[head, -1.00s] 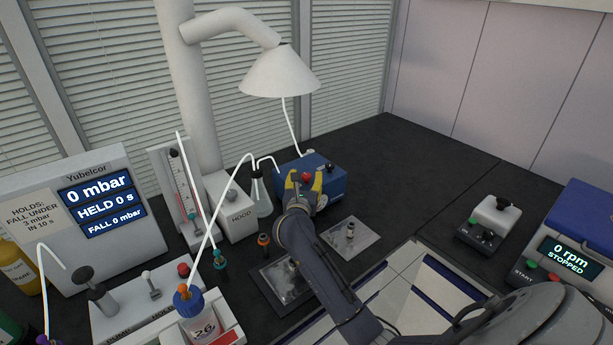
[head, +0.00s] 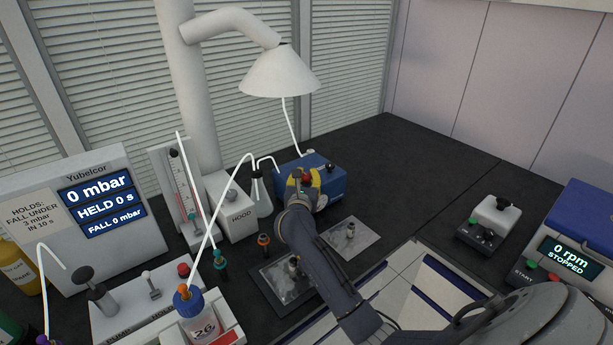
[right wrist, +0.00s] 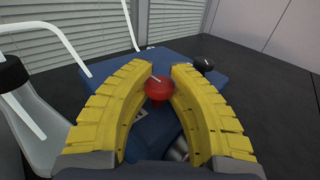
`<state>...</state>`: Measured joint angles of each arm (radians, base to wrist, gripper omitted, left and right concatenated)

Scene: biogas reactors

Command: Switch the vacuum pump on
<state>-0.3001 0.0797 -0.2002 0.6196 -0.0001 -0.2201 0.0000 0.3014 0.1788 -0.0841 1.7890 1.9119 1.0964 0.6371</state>
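The vacuum pump is a blue box (head: 334,181) at the back of the bench, under the white hood cone. It has a red knob (right wrist: 158,88) with a white mark on it. My right gripper (head: 306,178) is at the pump's front. In the right wrist view its yellow fingers (right wrist: 160,75) stand apart on either side of the red knob, with small gaps showing. The knob also shows between the fingers in the head view (head: 307,177). A black knob (right wrist: 203,64) sits farther back on the pump. My left gripper is not in view.
A glass flask (head: 263,205) with tubing stands just left of the pump. Metal plates with fittings (head: 350,238) lie in front.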

